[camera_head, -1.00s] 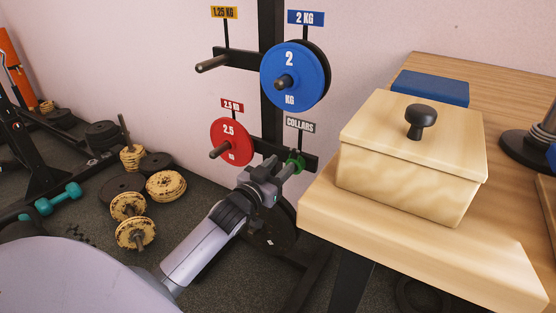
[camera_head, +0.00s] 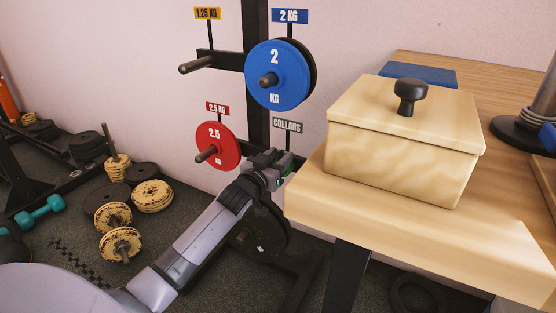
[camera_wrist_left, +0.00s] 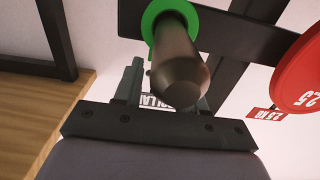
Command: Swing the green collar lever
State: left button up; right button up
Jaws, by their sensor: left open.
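The green collar (camera_wrist_left: 153,18) is a ring on a dark metal peg (camera_wrist_left: 178,65) in the left wrist view. In the head view only a little green (camera_head: 289,169) shows beside my left gripper (camera_head: 278,158), under the COLLARS sign (camera_head: 287,126). The left gripper is open, with its fingers at the peg's end; it also shows in the left wrist view (camera_wrist_left: 168,88). The peg end lies in front of the right finger there, so contact cannot be told. My right gripper is not in view.
A wooden table (camera_head: 330,213) with a lidded box (camera_head: 390,155) stands close right of the gripper. The rack holds a red 2.5 plate (camera_head: 215,146) and a blue 2 kg plate (camera_head: 277,74). Several weights lie on the floor at left.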

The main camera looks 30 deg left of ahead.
pick_arm(q)
jog(key=c, duration=0.7)
